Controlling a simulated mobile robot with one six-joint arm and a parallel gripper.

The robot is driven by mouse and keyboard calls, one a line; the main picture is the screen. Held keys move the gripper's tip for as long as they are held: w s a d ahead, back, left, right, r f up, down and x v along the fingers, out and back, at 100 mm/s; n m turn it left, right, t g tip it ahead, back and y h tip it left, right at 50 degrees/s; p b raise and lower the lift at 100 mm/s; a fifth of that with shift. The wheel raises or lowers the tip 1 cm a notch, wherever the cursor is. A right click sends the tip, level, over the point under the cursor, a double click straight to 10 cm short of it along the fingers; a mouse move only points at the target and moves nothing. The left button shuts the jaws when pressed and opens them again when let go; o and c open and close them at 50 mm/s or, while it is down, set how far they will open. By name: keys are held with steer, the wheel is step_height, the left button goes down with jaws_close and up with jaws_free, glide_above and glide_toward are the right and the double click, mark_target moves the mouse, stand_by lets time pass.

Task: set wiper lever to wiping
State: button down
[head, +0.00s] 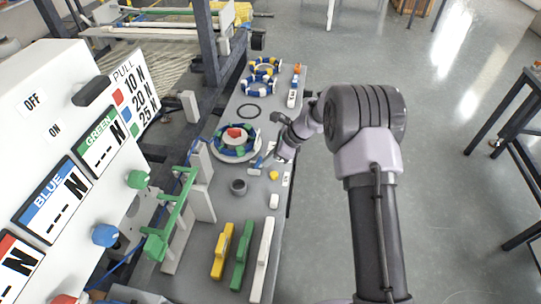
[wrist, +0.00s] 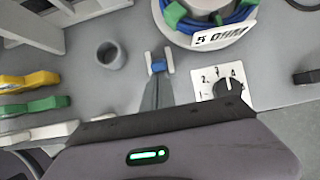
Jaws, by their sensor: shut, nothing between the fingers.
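A small white part with a blue middle (wrist: 159,66), possibly the wiper lever, lies on the grey bench in the wrist view. My gripper (wrist: 157,80) is shut and empty, its fingertips right at the near side of this part. I cannot tell whether they touch it. In the head view my gripper (head: 268,160) is low over the bench beside the round reel, and a small blue and white part (head: 258,164) shows by it. No label marks the lever or its positions.
A white-rimmed reel (wrist: 213,38) labelled 5 OHM and a numbered dial card (wrist: 207,96) with a black knob (wrist: 228,92) are close by. A grey cup (wrist: 111,55) stands left. Yellow (head: 222,251), green (head: 243,255) and white (head: 262,259) bars lie at the near end.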

mark_target(259, 159)
steer(key=a+r+h+p, duration=0.1)
steer(key=p, duration=0.2)
steer(key=shift+w+r, duration=0.1)
steer(key=shift+r, duration=0.3)
steer(key=shift+a+h+p, duration=0.35)
steer(key=shift+h+p, duration=0.35)
steer(key=shift+p, duration=0.25)
steer(key=shift+w+a+g+h+p, duration=0.15)
steer(key=shift+a+g+h+p, duration=0.3)
steer(key=shift+h, duration=0.25)
steer(key=shift+w+a+f+b, duration=0.15)
steer(key=shift+a+b, duration=0.15)
steer(key=shift+a, duration=0.3)
steer(key=shift+w+a+r+b, duration=0.1)
steer(key=shift+a+b, duration=0.2)
steer(key=shift+a, duration=0.45)
steer(key=shift+a+r+b, duration=0.2)
steer(key=shift+a+b, duration=0.1)
steer(key=shift+a, duration=0.05)
steer(key=d+p+v, duration=0.1)
steer(key=p+v, duration=0.2)
steer(key=v, duration=1.4)
steer(key=shift+s, duration=0.1)
